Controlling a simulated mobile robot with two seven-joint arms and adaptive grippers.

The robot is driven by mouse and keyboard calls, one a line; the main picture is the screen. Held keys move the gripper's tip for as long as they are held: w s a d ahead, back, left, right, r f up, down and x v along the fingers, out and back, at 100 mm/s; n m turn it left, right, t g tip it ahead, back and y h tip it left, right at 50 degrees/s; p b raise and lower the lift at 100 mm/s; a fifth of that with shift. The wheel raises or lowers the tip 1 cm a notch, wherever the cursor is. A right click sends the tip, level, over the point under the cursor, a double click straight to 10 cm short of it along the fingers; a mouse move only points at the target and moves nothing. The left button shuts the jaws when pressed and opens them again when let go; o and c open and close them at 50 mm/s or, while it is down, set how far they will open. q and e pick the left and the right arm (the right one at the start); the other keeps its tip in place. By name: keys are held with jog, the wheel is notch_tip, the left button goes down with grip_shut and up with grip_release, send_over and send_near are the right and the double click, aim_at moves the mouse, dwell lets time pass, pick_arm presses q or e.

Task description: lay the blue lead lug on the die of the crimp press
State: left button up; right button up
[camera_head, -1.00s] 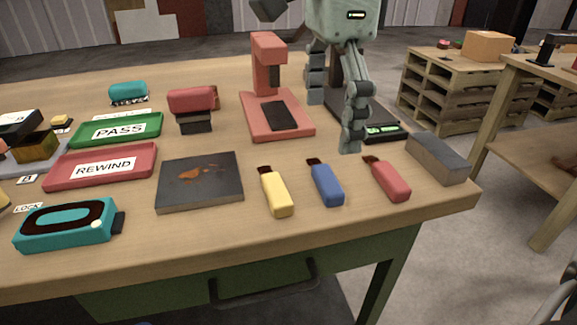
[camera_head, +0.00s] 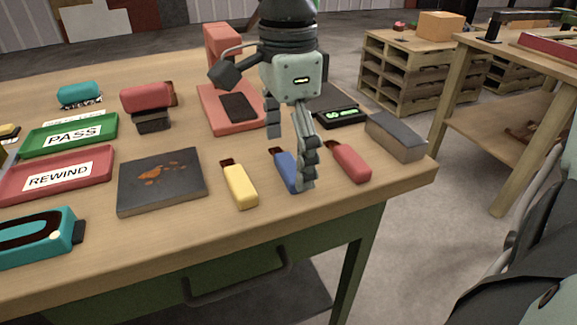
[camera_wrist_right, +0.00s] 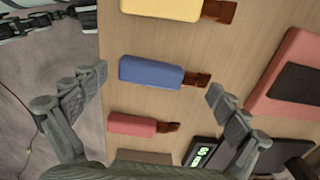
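The blue lead lug (camera_head: 281,160) lies on the table between the yellow lug (camera_head: 241,188) and the red lug (camera_head: 350,163), its brown end toward the back. My right gripper (camera_head: 290,158) is above it and partly hides it. In the right wrist view, the open fingers (camera_wrist_right: 157,80) stand wide apart, with the blue lug (camera_wrist_right: 150,73) showing between them; nothing is held. The salmon-red press (camera_head: 215,95) stands behind, with a dark die plate (camera_head: 238,107) on its base. My left gripper is not in view.
A grey block (camera_head: 396,138) sits near the table's right edge. A device with a green display (camera_head: 341,117) lies behind the red lug. A dark stained plate (camera_head: 162,182) is left of the yellow lug. The REWIND (camera_head: 57,176) and PASS (camera_head: 70,134) trays are further left.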

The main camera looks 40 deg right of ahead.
jog(key=c, duration=0.7)
jog(key=shift+s, duration=0.1)
jog(key=c, duration=0.6)
